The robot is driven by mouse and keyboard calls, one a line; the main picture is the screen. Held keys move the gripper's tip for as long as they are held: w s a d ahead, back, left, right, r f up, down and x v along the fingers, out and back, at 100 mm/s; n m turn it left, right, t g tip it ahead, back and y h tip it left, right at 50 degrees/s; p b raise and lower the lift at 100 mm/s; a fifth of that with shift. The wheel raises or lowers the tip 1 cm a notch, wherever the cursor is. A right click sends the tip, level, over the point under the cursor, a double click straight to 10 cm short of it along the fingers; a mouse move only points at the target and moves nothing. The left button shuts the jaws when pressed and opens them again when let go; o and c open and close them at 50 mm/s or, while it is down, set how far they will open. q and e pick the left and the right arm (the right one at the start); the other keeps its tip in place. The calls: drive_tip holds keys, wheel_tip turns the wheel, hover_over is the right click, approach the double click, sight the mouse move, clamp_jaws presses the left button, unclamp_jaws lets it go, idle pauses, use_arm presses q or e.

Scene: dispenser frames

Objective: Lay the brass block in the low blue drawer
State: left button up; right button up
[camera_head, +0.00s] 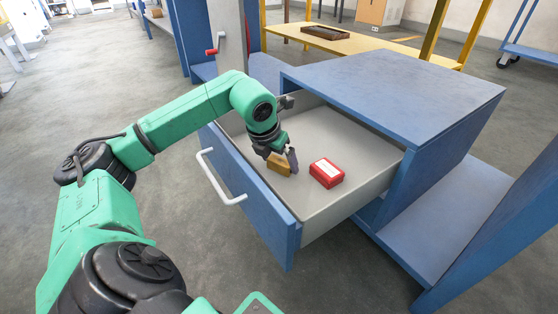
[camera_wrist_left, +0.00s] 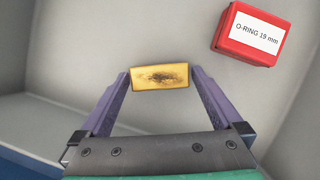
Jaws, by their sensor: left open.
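The low blue drawer (camera_head: 246,200) is pulled open, with a grey inside and a white handle. The brass block (camera_head: 279,164) is inside it, by the drawer floor. In the left wrist view the brass block (camera_wrist_left: 160,76) lies between the fingertips of my left gripper (camera_wrist_left: 160,78), which is open around it. In the head view my left gripper (camera_head: 283,160) reaches down into the drawer and partly covers the block. I cannot tell whether a finger touches the block. My right gripper is not in view.
A red box (camera_head: 326,173) lies in the drawer right of the block; its label reads O-RING 19 mm in the left wrist view (camera_wrist_left: 250,35). The blue cabinet top (camera_head: 400,85) overhangs the drawer's back. A yellow bench (camera_head: 350,42) with a dark tray (camera_head: 326,32) stands behind.

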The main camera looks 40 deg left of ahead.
use_arm(q)
drive_tip(key=p+v, duration=0.4)
drive_tip(key=v, duration=0.7)
drive_tip(key=shift+r, duration=0.3)
drive_tip(key=shift+s, duration=0.15)
